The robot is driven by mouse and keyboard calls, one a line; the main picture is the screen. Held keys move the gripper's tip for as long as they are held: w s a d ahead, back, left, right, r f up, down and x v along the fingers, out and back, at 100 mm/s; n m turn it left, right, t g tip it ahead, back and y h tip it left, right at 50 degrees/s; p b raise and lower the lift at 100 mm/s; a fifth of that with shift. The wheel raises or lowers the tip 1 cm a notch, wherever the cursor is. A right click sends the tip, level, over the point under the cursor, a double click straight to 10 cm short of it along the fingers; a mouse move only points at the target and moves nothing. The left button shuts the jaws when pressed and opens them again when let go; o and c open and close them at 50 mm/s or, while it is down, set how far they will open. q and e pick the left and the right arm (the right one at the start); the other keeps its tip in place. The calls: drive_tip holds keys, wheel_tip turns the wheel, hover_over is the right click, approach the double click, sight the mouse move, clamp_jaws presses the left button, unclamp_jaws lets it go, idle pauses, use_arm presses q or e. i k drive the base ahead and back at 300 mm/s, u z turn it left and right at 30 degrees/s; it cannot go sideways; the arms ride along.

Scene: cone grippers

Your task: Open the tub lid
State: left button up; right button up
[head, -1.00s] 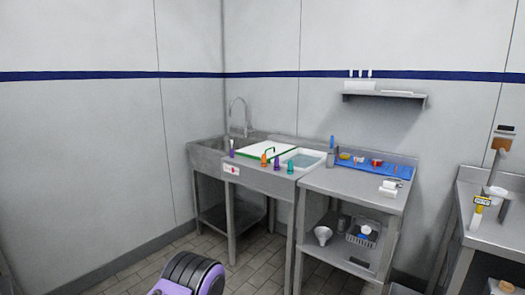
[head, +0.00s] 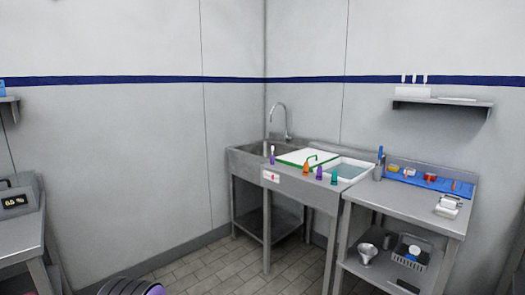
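A white tub lid with a green edge and a green handle (head: 305,157) lies flat on the steel sink unit, right of the sink basin. It looks shut, though it is small at this distance. Just right of it is an open white-rimmed tub (head: 349,168) with a grey-blue inside. I cannot tell whether the lid belongs to this tub or to another under it. Neither of my grippers shows in the head view, so their state is hidden. The sink unit is across the floor from me.
Small orange (head: 306,169), purple and teal (head: 334,175) cone-shaped items stand along the sink unit's front edge. A tall faucet (head: 280,120) stands behind. Another bench (head: 20,237) is at left.

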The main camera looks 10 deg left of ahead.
sight(314, 156)
drive_tip(key=u, duration=0.6)
drive_tip(key=i, duration=1.75)
drive_tip(key=z, duration=0.3)
